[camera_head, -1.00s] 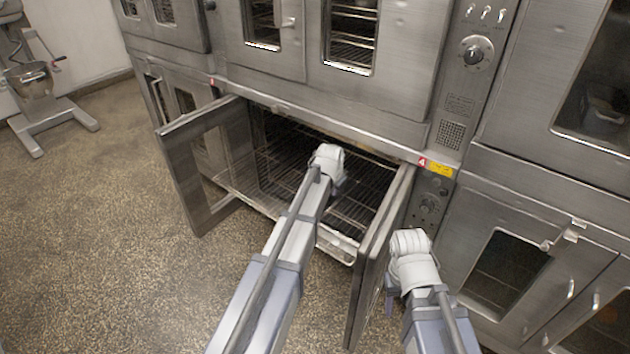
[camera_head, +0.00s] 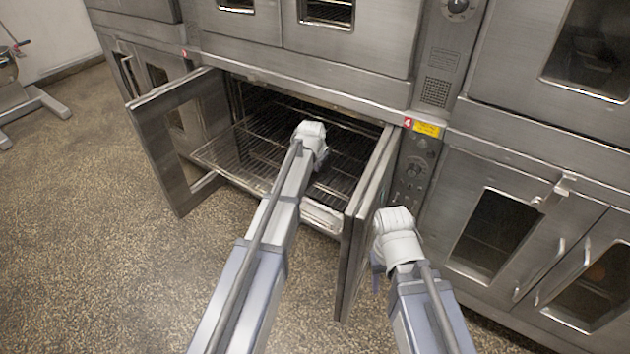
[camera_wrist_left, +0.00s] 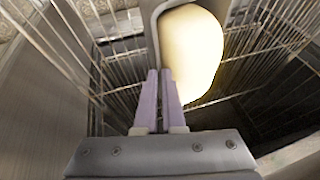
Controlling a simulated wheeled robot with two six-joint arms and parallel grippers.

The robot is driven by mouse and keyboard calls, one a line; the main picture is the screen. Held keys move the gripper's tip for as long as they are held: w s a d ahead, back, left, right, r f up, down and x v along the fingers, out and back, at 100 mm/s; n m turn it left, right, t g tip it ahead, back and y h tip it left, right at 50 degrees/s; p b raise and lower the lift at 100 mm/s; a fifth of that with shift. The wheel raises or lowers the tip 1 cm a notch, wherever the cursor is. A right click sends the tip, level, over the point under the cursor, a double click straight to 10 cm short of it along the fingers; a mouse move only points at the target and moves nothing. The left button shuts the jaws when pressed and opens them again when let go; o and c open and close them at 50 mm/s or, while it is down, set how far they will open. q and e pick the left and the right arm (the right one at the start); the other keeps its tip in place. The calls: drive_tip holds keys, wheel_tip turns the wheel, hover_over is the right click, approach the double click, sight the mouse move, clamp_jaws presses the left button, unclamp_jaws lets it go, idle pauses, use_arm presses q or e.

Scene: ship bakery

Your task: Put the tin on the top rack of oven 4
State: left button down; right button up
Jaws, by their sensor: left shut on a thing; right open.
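Oven 4, marked by a red label (camera_head: 407,122), is the lower oven with both doors open. Its wire rack (camera_head: 225,157) shows in the opening. My left arm reaches into the opening, and its hand hides its fingers in the head view. In the left wrist view, my left gripper (camera_wrist_left: 161,76) is shut on the rim of the grey tin (camera_wrist_left: 154,42), which holds a pale yellow loaf-like filling (camera_wrist_left: 190,52). Rack wires show on both sides of the tin; I cannot tell whether it touches them. My right gripper (camera_head: 376,264) is open, outside the right door (camera_head: 362,225), mostly hidden by its wrist.
The left oven door (camera_head: 165,150) stands open to the left of my left arm. Closed ovens stand above and to the right, with a control panel (camera_head: 412,172) beside the right door. Speckled floor (camera_head: 90,240) is clear at the left, with a mixer stand (camera_head: 30,105) farther back.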

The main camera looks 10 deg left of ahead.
sight(316, 175)
use_arm(q)
wheel_tip(316, 175, down, 4)
drive_tip(key=b, duration=0.3)
drive_tip(key=shift+b, duration=0.35)
drive_tip(key=shift+r, duration=0.15)
drive_tip(key=c, duration=1.1)
unclamp_jaws()
drive_tip(key=shift+o, duration=0.2)
drive_tip(key=shift+r, duration=0.1)
drive_tip(key=p+v, duration=1.1)
drive_tip(key=v, duration=0.1)
